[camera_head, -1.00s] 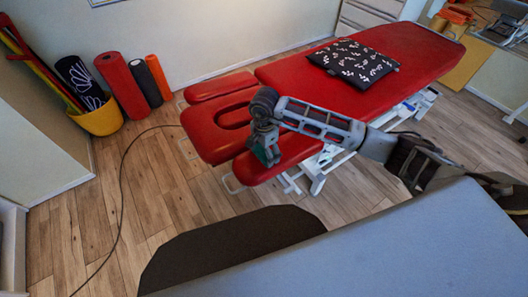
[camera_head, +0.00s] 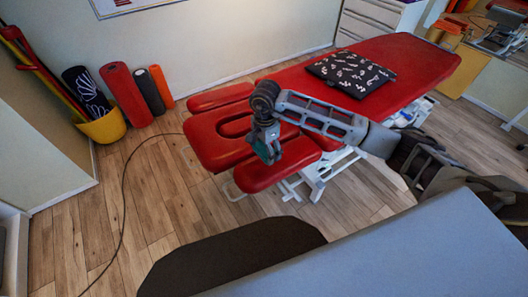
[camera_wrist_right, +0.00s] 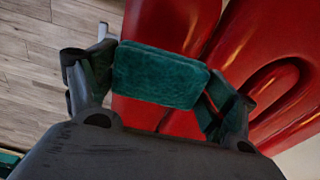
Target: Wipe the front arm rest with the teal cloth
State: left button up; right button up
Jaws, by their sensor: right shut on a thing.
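The treatment table's near red arm rest (camera_head: 252,181) juts out beside the headrest with the face hole (camera_head: 206,143). My right gripper (camera_head: 267,151) is shut on the teal cloth (camera_wrist_right: 160,76), a folded pad held between the two fingers in the wrist view. In the head view the cloth is mostly hidden by the fingers, over the near arm rest's edge by the headrest. Red padding (camera_wrist_right: 142,114) shows behind the cloth in the wrist view. I cannot tell whether the cloth touches it. My left gripper is not in view.
A black patterned cushion (camera_head: 351,74) lies on the table. The far arm rest (camera_head: 219,97) is clear. A yellow bucket (camera_head: 105,128) and rolled mats (camera_head: 126,95) stand by the wall. A dark cable (camera_head: 122,202) crosses the floor. A blue-grey surface (camera_head: 400,250) fills the lower right.

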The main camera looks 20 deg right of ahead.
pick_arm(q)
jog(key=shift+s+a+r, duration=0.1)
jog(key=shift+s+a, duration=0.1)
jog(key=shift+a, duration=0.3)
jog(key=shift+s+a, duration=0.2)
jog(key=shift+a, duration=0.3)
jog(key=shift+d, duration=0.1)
